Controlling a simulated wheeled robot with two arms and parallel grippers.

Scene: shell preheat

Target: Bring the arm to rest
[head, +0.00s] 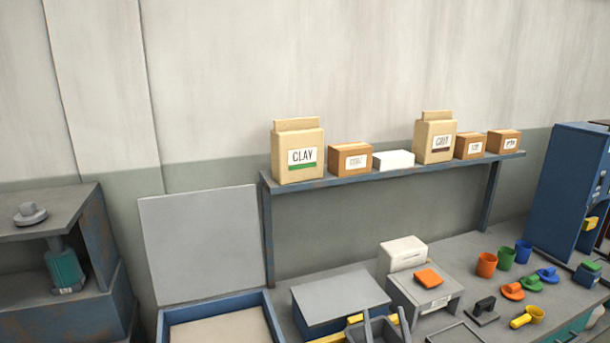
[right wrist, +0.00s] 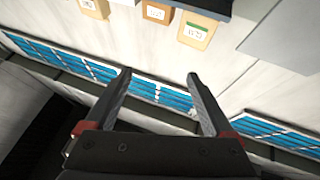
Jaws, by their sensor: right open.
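My right gripper (head: 385,312) shows at the bottom edge of the head view, its two grey fingers pointing up in front of the bench. In the right wrist view its fingers (right wrist: 158,76) stand well apart with nothing between them. That view is upside down and looks past the fingers at the wall and a row of blue panes (right wrist: 150,88). The rest of the right arm is hidden below the head picture. My left gripper is in neither view.
A wall shelf (head: 390,177) holds a clay bag (head: 298,155), another bag and several boxes. Below, the bench (head: 470,250) carries a grey-lidded box (head: 340,297), a small machine (head: 425,290), coloured cups and tools. An open-lidded blue bin (head: 215,297) stands left. A blue cabinet (head: 565,190) stands right.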

